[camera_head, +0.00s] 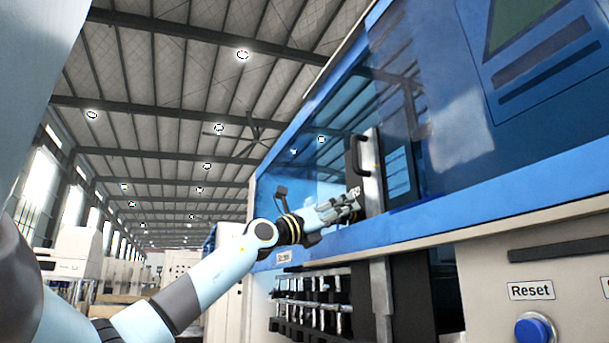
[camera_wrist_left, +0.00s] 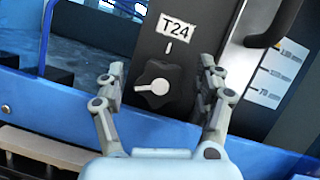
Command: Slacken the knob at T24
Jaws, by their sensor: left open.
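The knob (camera_wrist_left: 157,86) is a black star-shaped knob with a pale pointer, on a dark panel in the left wrist view. The T24 label (camera_wrist_left: 175,26) sits above it, with a short white mark between them. The pointer is turned to the left, away from that mark. My left gripper (camera_wrist_left: 163,78) is open, with one finger on each side of the knob and visible gaps to it. In the head view my left gripper (camera_head: 345,205) reaches to the machine's front near a black handle, and the knob is hidden there. My right gripper is not in view.
A black handle (camera_head: 361,155) stands out from a metal plate close to my left gripper. A blue ledge (camera_head: 400,235) runs below the glass. A rack of metal fittings (camera_head: 312,305) and a blue button (camera_head: 535,328) labelled Reset are lower down.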

